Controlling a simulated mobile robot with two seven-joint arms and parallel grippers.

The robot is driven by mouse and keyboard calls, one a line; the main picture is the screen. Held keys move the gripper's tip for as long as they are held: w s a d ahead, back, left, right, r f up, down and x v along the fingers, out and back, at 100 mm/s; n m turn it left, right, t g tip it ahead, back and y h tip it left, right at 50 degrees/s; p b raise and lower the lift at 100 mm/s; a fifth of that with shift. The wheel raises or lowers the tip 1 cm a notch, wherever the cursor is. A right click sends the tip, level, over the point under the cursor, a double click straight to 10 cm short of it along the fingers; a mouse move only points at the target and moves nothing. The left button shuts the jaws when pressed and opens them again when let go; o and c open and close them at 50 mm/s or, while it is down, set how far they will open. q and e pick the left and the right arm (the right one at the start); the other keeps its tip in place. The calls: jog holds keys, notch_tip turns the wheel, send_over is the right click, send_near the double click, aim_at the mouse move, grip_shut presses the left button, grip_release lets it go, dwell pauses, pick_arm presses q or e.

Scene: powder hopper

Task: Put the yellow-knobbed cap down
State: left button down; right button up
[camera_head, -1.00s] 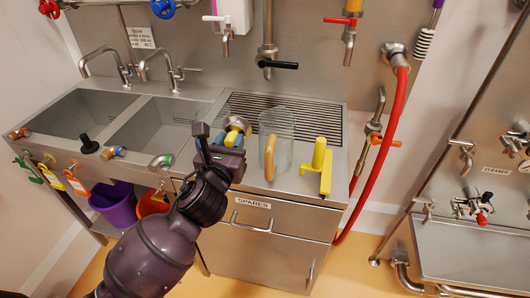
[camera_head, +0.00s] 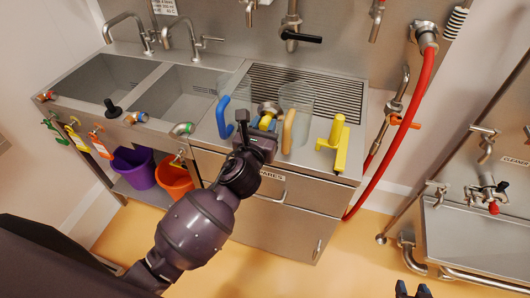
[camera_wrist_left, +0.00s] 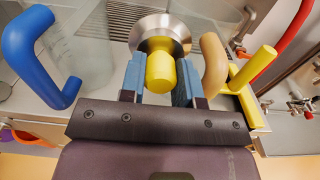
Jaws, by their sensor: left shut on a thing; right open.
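The yellow-knobbed cap is a round steel disc (camera_wrist_left: 160,30) with a yellow knob (camera_wrist_left: 160,72). My left gripper (camera_wrist_left: 160,82) is shut on the knob, with one blue finger on each side of it. In the head view the cap (camera_head: 268,108) is over the steel counter, between a blue handle (camera_head: 223,117) and a tan-handled clear jug (camera_head: 300,105). I cannot tell whether the cap touches the counter. My right gripper (camera_head: 413,290) is open and empty at the bottom edge of the head view, far from the cap.
The tan handle (camera_wrist_left: 213,62) is close to the right finger; the blue handle (camera_wrist_left: 25,50) is further left, on a clear vessel. A yellow tool (camera_head: 335,145) stands at the counter's right. A slatted drainer (camera_head: 325,83) lies behind. Sinks are left, a red hose (camera_head: 405,130) right.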

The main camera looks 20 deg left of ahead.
pick_arm(q)
notch_tip(320, 180, down, 9)
jog(key=b, duration=0.3)
jog(key=shift+f, duration=0.2)
jog(key=c, duration=0.8)
grip_release()
pick_arm(e)
jog(key=f, duration=0.4)
jog(key=shift+s+f, duration=0.2)
pick_arm(q)
jog(key=shift+s+a+r+b, duration=0.1)
jog(key=shift+s+b, duration=0.1)
jog(key=shift+s, duration=2.8)
jog(key=shift+s+a+r+b, duration=0.1)
jog(key=shift+s+b, duration=0.1)
jog(key=shift+s, duration=2.8)
pick_arm(e)
jog(key=shift+f, duration=0.3)
